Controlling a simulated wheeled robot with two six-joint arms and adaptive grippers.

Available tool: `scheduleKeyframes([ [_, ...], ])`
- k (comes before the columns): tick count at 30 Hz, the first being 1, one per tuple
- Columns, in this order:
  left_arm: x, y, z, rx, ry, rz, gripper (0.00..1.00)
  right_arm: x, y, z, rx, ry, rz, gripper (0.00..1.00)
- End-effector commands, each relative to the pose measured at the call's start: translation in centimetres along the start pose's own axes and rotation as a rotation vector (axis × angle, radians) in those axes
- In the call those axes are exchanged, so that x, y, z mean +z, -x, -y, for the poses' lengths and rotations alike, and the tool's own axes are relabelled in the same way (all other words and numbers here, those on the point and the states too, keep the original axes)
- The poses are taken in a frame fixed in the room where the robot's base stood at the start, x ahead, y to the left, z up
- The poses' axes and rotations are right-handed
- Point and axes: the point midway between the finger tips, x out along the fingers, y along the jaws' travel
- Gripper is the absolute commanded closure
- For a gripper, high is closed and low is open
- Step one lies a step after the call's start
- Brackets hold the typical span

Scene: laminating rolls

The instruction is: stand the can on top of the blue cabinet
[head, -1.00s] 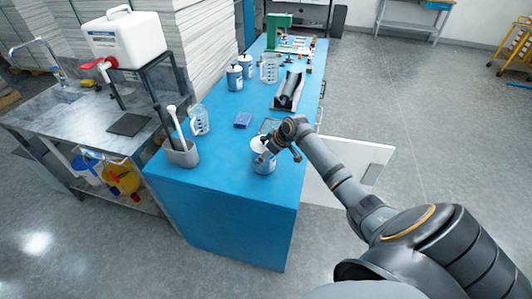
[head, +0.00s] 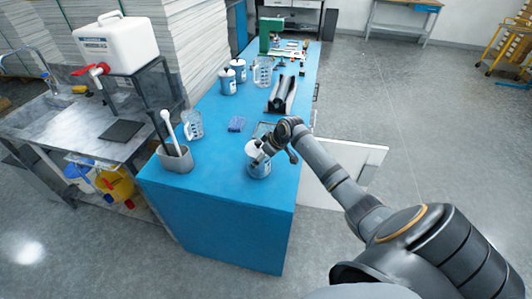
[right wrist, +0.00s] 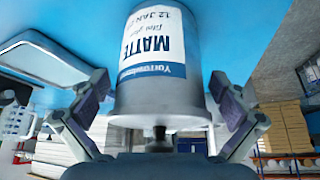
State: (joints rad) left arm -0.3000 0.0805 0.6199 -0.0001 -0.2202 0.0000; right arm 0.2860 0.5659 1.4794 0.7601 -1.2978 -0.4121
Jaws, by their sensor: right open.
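The can (head: 259,171), with a white and dark blue label, stands upright on the blue top of the cabinet (head: 215,200), near its front end. In the right wrist view the can (right wrist: 158,60) shows upside down, its label reading MATTE. My right gripper (head: 263,158) is at the can's upper part. In the right wrist view its two fingers (right wrist: 158,88) are spread, one on either side of the can, with gaps visible. Part of the can is hidden by the gripper in the head view. My left gripper is not in view.
Two more cans (head: 228,82), a black roller stand (head: 282,94) and a green machine are farther back. A white door (head: 345,160) juts out right.

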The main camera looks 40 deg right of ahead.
Motion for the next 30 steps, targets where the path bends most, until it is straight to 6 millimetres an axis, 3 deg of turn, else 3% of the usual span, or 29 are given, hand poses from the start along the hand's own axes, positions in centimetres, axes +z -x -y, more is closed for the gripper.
scheduleKeyframes([
  [9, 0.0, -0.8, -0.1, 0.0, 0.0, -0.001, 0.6, 0.2, 7.7, -0.2, 0.006, 0.006, 0.004, 0.0],
  [13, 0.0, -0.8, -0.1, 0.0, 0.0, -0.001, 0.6, 0.1, 9.8, -0.2, 0.005, 0.003, 0.002, 0.0],
  [18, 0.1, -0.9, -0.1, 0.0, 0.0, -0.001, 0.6, 0.1, 11.0, 0.0, 0.001, 0.001, 0.002, 0.0],
  [30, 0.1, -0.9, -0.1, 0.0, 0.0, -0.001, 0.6, 0.0, 11.1, 0.1, -0.001, -0.001, 0.001, 0.0],
])
